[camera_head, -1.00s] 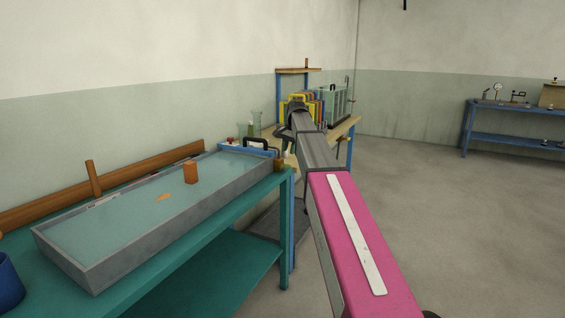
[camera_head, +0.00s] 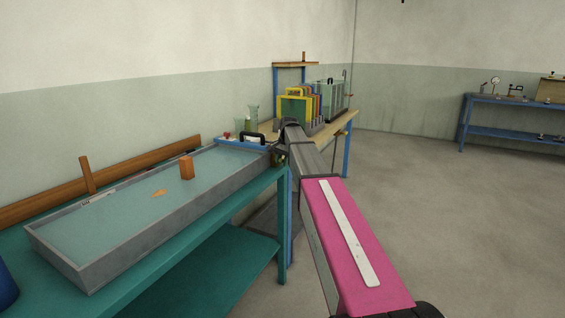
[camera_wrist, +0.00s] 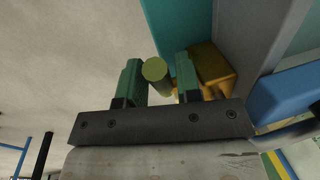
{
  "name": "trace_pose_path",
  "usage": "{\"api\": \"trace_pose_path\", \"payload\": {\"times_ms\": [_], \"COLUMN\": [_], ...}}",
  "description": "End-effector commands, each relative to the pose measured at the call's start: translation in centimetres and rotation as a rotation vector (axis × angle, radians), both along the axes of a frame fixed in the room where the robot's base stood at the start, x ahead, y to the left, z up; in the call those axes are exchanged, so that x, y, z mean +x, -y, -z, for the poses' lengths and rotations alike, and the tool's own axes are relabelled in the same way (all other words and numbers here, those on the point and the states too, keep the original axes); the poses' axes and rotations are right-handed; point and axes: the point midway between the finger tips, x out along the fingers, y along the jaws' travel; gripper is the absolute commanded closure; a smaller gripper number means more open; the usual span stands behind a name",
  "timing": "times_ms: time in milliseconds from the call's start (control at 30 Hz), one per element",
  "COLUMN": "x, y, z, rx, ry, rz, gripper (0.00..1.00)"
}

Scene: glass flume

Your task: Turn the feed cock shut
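The feed cock appears in the wrist view as a brass body (camera_wrist: 212,70) beside the grey wall and teal bench, with a yellow-green round-ended handle (camera_wrist: 156,72). My gripper (camera_wrist: 160,80) has two green fingers, one on each side of the handle. The fingers are apart, with a narrow gap on the right; contact on the left cannot be told. In the head view my arm hides most of the gripper and cock, near the far end of the grey-walled flume tray (camera_head: 105,262).
The tray stands on a teal bench (camera_head: 215,262); an orange block (camera_head: 187,167) is in it. A blue piece with a black handle (camera_head: 254,138) sits at its far end. Beyond are coloured frames (camera_head: 298,104) and a glass tank (camera_head: 333,93).

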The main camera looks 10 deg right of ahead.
Motion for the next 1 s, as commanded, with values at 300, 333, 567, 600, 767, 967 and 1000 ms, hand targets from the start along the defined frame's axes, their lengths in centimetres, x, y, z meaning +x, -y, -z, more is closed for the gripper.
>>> {"api": "trace_pose_path", "payload": {"times_ms": [300,333,567,600,767,967,1000], "x": [0.0,0.0,0.0,-0.1,-0.6,-0.6,-0.6], "y": [0.0,0.0,0.0,-0.1,-0.2,-0.3,-0.3], "z": [0.2,0.2,0.2,0.3,0.7,1.4,1.5], "rx": [0.000,0.000,-0.003,-0.010,-0.078,-0.185,-0.202], "ry": [0.000,0.000,0.005,0.014,0.107,0.255,0.277], "rz": [0.000,0.000,0.000,0.000,0.000,0.000,0.001], "gripper": [0.72,0.81,1.00,1.00,1.00,1.00,1.00]}}
